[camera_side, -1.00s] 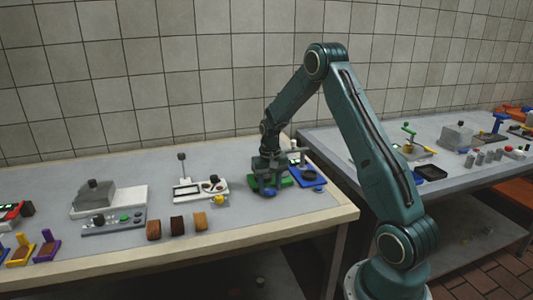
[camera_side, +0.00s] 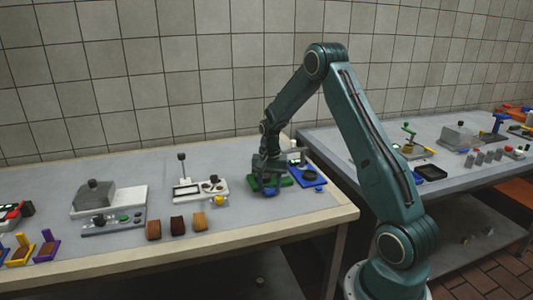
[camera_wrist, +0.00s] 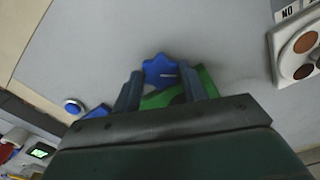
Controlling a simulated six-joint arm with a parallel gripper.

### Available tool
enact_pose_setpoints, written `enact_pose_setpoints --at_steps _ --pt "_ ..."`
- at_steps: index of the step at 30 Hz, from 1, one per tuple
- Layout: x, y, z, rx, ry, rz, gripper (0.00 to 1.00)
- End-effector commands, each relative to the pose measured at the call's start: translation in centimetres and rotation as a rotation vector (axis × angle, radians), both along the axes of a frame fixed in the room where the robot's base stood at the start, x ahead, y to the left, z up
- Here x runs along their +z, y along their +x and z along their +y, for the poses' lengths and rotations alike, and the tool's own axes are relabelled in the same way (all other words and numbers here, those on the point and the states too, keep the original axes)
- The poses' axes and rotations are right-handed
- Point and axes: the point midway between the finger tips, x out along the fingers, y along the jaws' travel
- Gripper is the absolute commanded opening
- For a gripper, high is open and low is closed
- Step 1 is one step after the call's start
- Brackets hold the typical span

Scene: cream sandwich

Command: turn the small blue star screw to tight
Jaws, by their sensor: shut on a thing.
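In the wrist view my gripper (camera_wrist: 160,78) is shut on the star, with one finger on each side.
A white device with a lever (camera_side: 200,190) and yellow knob (camera_side: 219,201) stands to the left. A blue device (camera_side: 307,177) is close on the right. Three brown blocks (camera_side: 177,226) lie nearer the front edge. The table in front of the star is clear.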

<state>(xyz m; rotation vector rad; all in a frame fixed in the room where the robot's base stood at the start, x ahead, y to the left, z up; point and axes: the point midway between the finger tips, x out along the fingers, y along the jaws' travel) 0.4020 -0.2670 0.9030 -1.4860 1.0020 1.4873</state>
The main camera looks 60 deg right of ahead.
Motion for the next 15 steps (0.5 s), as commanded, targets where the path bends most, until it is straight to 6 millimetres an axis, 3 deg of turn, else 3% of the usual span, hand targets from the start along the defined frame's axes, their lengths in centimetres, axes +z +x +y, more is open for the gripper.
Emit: enact_pose_setpoints --at_steps 3,4,7,15 --pt "0.13 0.06 -0.06 0.001 -0.002 -0.002 0.2" --pt "0.14 0.07 -0.06 0.001 -0.002 -0.002 0.46" --pt "0.11 0.05 -0.05 0.001 -0.001 -0.002 0.64" --pt "0.1 0.03 -0.03 0.002 -0.001 -0.001 0.64"
